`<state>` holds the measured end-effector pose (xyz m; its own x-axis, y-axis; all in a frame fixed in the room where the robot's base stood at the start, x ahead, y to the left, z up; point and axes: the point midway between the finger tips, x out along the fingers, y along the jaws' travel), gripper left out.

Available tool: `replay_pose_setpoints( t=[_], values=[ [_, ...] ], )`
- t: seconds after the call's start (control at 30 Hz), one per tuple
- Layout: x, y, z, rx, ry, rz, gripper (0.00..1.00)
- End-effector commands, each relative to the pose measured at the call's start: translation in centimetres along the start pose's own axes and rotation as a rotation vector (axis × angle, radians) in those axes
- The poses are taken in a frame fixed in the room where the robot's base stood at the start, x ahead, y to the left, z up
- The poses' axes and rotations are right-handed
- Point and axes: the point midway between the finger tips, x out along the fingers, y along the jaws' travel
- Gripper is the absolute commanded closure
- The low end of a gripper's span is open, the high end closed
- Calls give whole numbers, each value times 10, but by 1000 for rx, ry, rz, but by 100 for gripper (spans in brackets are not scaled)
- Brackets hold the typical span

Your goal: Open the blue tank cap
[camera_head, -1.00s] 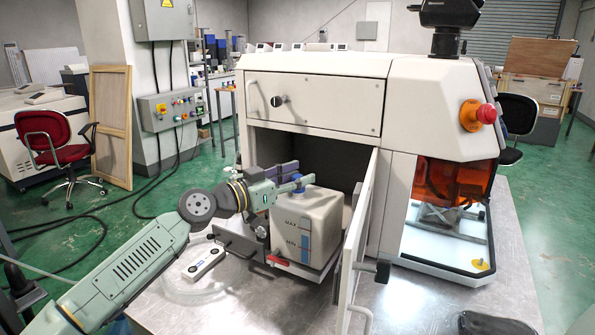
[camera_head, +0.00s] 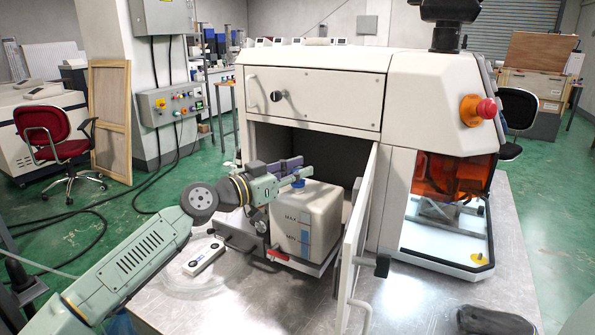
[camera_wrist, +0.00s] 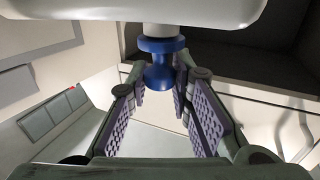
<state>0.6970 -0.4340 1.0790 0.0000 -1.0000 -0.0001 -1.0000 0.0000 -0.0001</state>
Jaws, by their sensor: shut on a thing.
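The off-white tank (camera_head: 318,215) with MAX and MIN marks stands on a pull-out tray in front of the machine's open compartment. The blue tank cap (camera_head: 299,184) is on top of the tank; in the wrist view it is a blue flanged knob (camera_wrist: 160,72) on a pale neck. My gripper (camera_head: 297,174) reaches in from the left at cap height and is shut on the cap. In the wrist view its purple ridged pads (camera_wrist: 205,115) lie on both sides of the cap. The far side of the cap is hidden.
The compartment door (camera_head: 355,245) stands open just right of the tank. A white remote-like device (camera_head: 203,257) lies on the metal table left of the tray. A dark object (camera_head: 485,320) lies at the front right. The table's front middle is clear.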

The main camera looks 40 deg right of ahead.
Motion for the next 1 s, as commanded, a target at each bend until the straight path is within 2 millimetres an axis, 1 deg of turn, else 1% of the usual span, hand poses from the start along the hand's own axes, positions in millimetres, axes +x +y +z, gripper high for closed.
replay_pose_setpoints(
  t=[0.27, 0.47, 0.67, 1.0],
  values=[
    [0, 0, -2, -4, -15, 0, 100],
    [3, -2, -5, -27, -81, -2, 100],
    [8, -4, -9, -74, -205, -3, 100],
    [22, -8, -13, -193, -488, -4, 100]
  ],
)
